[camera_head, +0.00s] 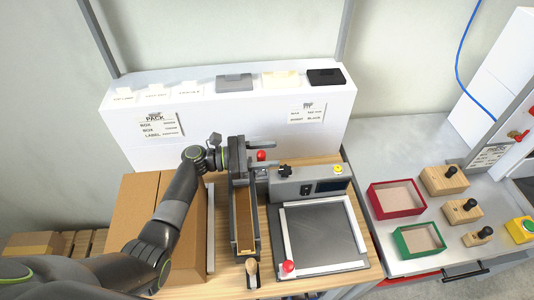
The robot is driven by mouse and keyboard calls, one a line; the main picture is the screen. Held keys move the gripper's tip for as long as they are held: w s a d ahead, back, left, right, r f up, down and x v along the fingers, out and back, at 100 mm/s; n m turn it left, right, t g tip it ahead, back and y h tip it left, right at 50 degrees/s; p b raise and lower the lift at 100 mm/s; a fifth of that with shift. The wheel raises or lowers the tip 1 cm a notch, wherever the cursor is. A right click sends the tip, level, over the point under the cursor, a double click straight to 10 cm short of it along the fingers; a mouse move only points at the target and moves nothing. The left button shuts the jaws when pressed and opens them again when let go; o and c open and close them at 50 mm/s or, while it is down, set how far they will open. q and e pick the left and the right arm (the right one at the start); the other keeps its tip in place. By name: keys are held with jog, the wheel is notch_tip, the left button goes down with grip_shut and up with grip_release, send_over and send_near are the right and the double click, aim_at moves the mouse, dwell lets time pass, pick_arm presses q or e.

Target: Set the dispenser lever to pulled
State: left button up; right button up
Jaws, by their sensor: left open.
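The dispenser (244,222) is a long, narrow grey unit on the wooden bench, with a brown strip along its channel. A red ball knob (261,155) shows at its far end and looks like the lever's knob; the lever's shaft is mostly hidden by my gripper. My left gripper (262,148) reaches over the far end of the dispenser, its fingers pointing right beside the red knob. It is open and I see nothing held in it. Whether a finger touches the knob I cannot tell. My right gripper is not in view.
A grey machine with a dark plate (320,238) and another red ball (288,267) stands right of the dispenser. A wooden-handled tool (251,268) is at its near end. Brown cardboard (136,215) lies left, under my arm. A white shelf (230,110) closes off the back.

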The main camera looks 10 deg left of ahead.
pick_arm(q)
jog(key=v, duration=1.7)
jog(key=shift+a, duration=0.25)
jog(key=shift+r, duration=0.1)
